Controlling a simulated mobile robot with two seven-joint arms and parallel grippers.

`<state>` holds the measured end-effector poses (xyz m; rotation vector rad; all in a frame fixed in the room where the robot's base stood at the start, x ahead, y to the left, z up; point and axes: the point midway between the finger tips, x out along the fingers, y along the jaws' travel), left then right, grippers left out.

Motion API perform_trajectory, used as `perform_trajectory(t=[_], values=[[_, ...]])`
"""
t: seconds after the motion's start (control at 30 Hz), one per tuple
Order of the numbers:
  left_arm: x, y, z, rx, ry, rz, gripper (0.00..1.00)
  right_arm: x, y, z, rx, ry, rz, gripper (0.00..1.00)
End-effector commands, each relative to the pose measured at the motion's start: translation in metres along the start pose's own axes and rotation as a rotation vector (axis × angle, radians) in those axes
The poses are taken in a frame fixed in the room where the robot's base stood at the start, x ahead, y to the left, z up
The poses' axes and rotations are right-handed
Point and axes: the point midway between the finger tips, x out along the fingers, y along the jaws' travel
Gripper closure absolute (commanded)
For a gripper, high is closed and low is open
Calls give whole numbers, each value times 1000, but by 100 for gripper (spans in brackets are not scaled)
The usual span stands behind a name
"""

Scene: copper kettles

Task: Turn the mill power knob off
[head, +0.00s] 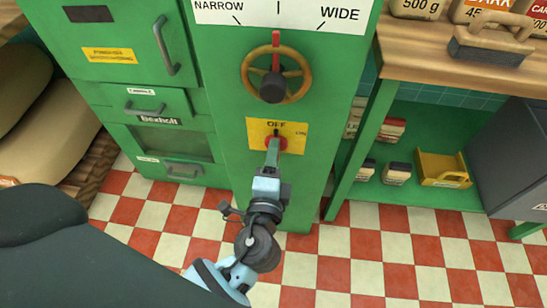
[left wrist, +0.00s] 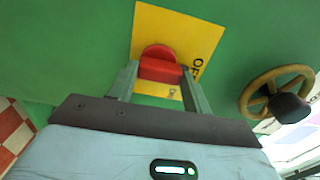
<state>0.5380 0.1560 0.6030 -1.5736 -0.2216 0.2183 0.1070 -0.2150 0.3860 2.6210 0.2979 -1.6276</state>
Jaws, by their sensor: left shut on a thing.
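The red power knob (head: 275,143) sits on a yellow plate (head: 296,147) on the green mill front. The plate reads OFF at the top, with a smaller word at the right. My left gripper (head: 273,150) reaches up to the knob from below and is shut on it. In the left wrist view the red knob (left wrist: 160,66) shows between the two fingers of my left gripper (left wrist: 158,78). The fingers partly cover the plate in that view. I cannot tell which mark the knob points to. My right gripper is not in view.
A yellow handwheel (head: 249,74) with a dark grip is just above the plate, under a NARROW–WIDE scale (head: 281,12). Green drawers (head: 160,105) are at the left. A wooden counter (head: 420,62) and a shelf with a yellow bin (head: 443,168) are at the right. The checkered floor (head: 400,260) is clear.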

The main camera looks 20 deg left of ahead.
Motion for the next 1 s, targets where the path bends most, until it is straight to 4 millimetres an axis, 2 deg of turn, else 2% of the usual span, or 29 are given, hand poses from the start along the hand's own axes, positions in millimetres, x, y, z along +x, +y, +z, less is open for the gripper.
perform_trajectory(t=[0.03, 0.2, 0.57, 1.0], values=[[0, 0, 1, -4, -2, 2, 50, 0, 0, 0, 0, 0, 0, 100], [0, 0, 0, -3, -2, 1, 29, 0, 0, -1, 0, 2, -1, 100], [-6, 1, 0, -1, 0, 2, 29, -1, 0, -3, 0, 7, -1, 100], [-68, 1, 0, -1, 0, 3, 29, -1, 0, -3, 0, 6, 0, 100]])
